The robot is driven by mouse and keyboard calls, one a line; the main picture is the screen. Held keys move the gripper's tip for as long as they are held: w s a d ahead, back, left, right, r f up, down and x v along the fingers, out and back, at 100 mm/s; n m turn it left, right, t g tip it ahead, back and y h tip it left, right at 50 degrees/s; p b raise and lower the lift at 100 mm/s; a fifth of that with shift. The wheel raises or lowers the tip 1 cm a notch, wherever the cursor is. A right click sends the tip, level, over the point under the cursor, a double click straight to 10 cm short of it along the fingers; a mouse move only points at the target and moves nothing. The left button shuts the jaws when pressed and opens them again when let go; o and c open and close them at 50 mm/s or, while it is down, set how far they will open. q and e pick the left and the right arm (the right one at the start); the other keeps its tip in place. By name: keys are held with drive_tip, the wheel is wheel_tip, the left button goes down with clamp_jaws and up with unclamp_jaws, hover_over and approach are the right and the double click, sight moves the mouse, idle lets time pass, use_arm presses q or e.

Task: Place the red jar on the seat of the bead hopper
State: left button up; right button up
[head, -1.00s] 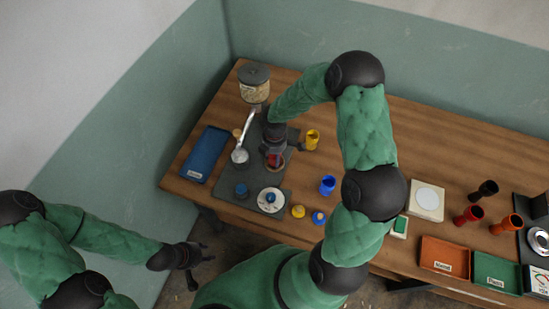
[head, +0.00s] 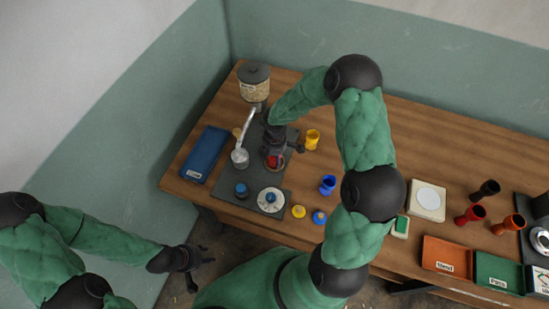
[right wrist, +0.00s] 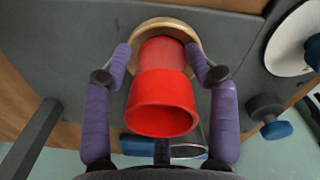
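The red jar (right wrist: 162,98) stands on a round wooden seat (right wrist: 150,25), its open mouth facing my right wrist camera. In the head view the red jar (head: 275,161) is partly covered by my right gripper (head: 277,150). In the right wrist view that gripper's purple fingers (right wrist: 160,52) are spread on both sides of the jar, with a slim gap at the left; contact at the right is unclear. The bead hopper (head: 255,82), a clear container with a dark lid, stands behind. My left gripper (head: 190,265) hangs off the table at lower left; its fingers look spread.
A metal ladle-like part (head: 240,158) and a blue tray (head: 205,153) lie left of the seat. A white disc with a blue knob (head: 271,200) is in front. Yellow (head: 313,138) and blue (head: 328,184) jars stand at right. Trays and other jars are farther right.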

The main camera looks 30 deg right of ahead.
drive_tip(key=shift+s+a+f, duration=0.15)
drive_tip(key=shift+s+f, duration=0.25)
drive_tip(key=shift+f, duration=0.4)
drive_tip(key=shift+s+r, duration=0.1)
drive_tip(key=shift+r, duration=0.1)
drive_tip(key=shift+r+p, duration=0.3)
drive_tip(key=shift+p, duration=0.1)
wheel_tip(320, 180, up, 13)
drive_tip(key=p, duration=0.3)
drive_tip(key=shift+w, duration=0.3)
